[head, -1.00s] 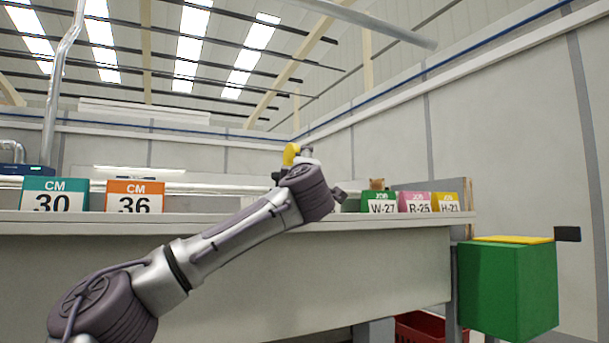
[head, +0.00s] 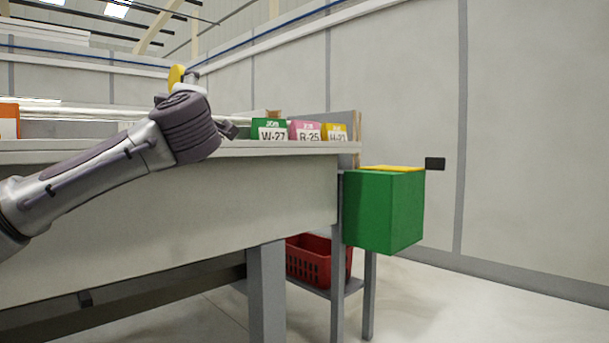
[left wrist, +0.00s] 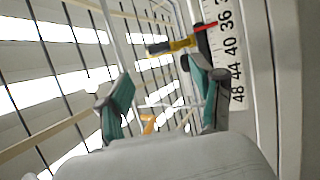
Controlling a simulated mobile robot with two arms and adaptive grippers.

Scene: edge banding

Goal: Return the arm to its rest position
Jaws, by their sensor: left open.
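My left arm (head: 110,160) comes in from the left in the head view and reaches up over the bench front (head: 190,205). Its gripper is mostly hidden behind the wrist joint there. In the left wrist view my left gripper (left wrist: 160,98) is open, with its two teal-padded fingers apart and nothing seen gripped. Ceiling and skylights show beyond the fingers. My right gripper is in neither view.
Green, pink and yellow job signs (head: 306,132) stand at the bench's right end. A green box (head: 383,210) sticks out beside it. A red basket (head: 308,262) sits on a lower shelf. A numbered scale (left wrist: 231,50) shows in the wrist view. Floor at right is clear.

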